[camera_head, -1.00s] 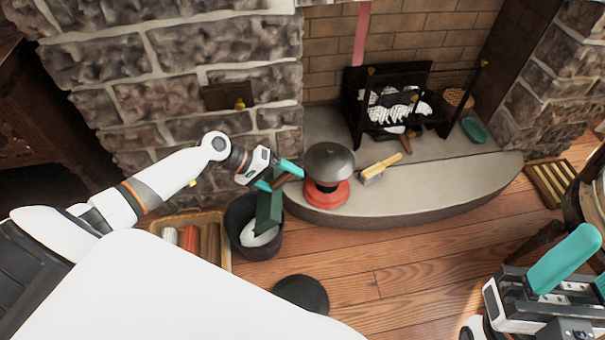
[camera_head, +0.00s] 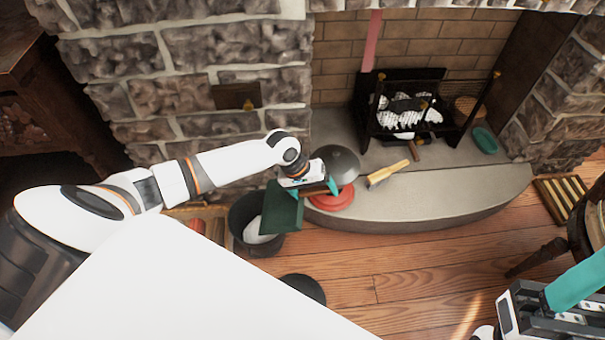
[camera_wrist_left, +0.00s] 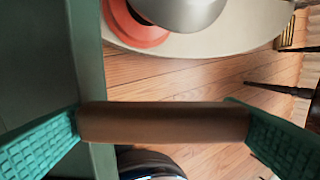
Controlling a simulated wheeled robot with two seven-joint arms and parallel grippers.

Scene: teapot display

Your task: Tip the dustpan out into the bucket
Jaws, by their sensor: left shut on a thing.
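The dustpan (camera_head: 283,210) has a dark green pan, steeply tilted over the right part of the bucket (camera_head: 238,237). My left gripper (camera_head: 318,190) is shut on its brown handle. In the left wrist view the handle (camera_wrist_left: 162,122) lies across between the teal fingers, and the green pan (camera_wrist_left: 35,60) fills the left side. The dark bucket stands on the floor beside the hearth, with something pale (camera_head: 257,231) inside. The pan hides part of the bucket's opening. I cannot see what the pan holds. My right gripper (camera_head: 578,284) is partly cut off at the lower right.
A grey dome on a red base (camera_head: 331,199) stands on the hearth close to my left gripper. A wooden-handled brush (camera_head: 388,174) lies right of it. A dark round object (camera_head: 304,289) is on the floor below the bucket. Floor to the right (camera_head: 430,255) is clear.

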